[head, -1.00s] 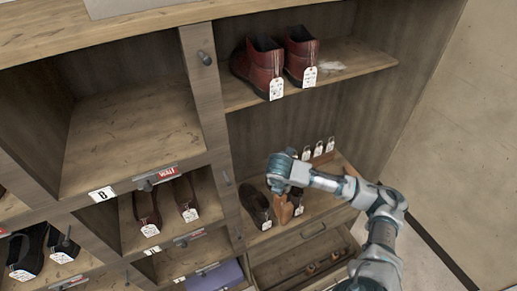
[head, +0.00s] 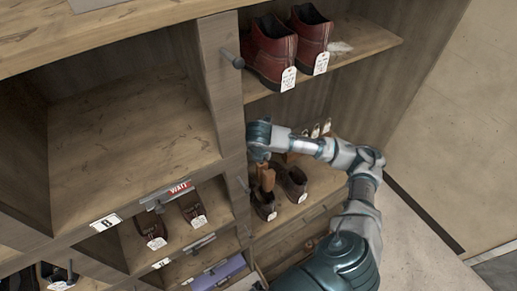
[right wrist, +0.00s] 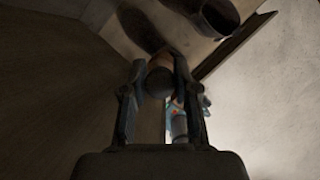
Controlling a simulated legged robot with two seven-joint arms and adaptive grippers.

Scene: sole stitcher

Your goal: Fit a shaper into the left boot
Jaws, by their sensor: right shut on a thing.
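My right gripper (head: 263,160) comes in from the right over the lower shelf. It is shut on an orange-brown wooden shaper (head: 267,180), whose round end (right wrist: 158,82) sits between the fingers in the right wrist view. The shaper points down at the left one of two dark brown shoes, the left shoe (head: 265,211). I cannot tell whether its tip is inside the opening. The right shoe (head: 295,186) stands beside it. A red-brown left boot (head: 270,58) and a right boot (head: 312,36), both tagged, stand on the shelf above. My left gripper is not in view.
A wooden upright (head: 222,75) with a dark knob stands left of the shelves. Several white tags show behind my forearm at the back of the lower shelf. Shoes stand in the cubbies at the lower left. The large left compartment (head: 120,130) is empty.

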